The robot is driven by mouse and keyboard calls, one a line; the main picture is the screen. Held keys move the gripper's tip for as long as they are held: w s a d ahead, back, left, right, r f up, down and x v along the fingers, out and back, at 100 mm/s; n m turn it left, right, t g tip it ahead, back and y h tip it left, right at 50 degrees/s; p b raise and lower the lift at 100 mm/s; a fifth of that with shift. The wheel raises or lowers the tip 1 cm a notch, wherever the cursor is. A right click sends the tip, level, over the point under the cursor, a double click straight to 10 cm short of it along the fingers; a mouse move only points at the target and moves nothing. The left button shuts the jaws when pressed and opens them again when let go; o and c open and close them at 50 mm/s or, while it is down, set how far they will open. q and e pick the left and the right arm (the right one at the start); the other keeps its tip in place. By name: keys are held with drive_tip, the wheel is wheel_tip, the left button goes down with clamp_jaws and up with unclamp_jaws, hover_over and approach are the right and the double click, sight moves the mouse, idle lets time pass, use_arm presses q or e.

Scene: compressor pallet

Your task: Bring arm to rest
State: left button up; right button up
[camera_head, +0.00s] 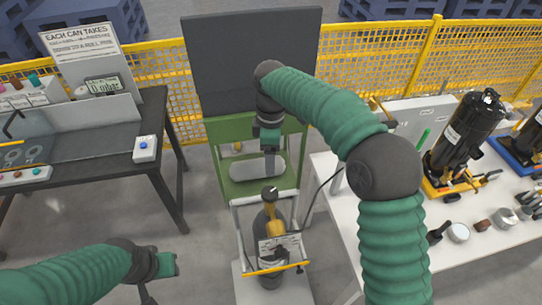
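My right arm comes in from the right, bends at a dark elbow and reaches over the green stand (237,185). Its gripper (270,165) points down in front of that stand, above the dark cylinder on the trolley. The cylinder's brass-coloured fitting is below the gripper, with a visible gap in the picture. I see nothing held, but the fingers are too small to tell open from shut. My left arm lies low at the bottom left. Its gripper (163,280) hangs over the floor, partly cut off by the lower edge, and its fingers are unclear.
A dark table (100,133) with a pressure display (103,85) stands at left. A white table (350,225) at right bears a black compressor (466,130) on a yellow base and small parts. The trolley (240,268) with the cylinder stands between. A yellow fence (370,58) runs behind.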

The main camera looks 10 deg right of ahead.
drive_tip(key=shift+r, duration=0.25)
drive_tip(key=s+d+f+m+t+b, duration=0.1)
drive_tip(key=s+d+f+m+b, duration=0.2)
drive_tip(key=s+f+m, duration=0.4)
drive_tip(key=s+d+f+m+t+b, duration=0.1)
drive_tip(key=s+d+f+m+b, duration=0.3)
drive_tip(key=s+f+m, duration=0.4)
drive_tip(key=s+d+f, duration=0.1)
drive_tip(key=s+f, duration=0.1)
drive_tip(key=s, duration=0.5)
drive_tip(key=shift+s+d+f+t, duration=0.15)
drive_tip(key=shift+s+f+t, duration=0.15)
drive_tip(key=shift+f, duration=0.1)
drive_tip(key=shift+w, duration=0.1)
idle(0.4)
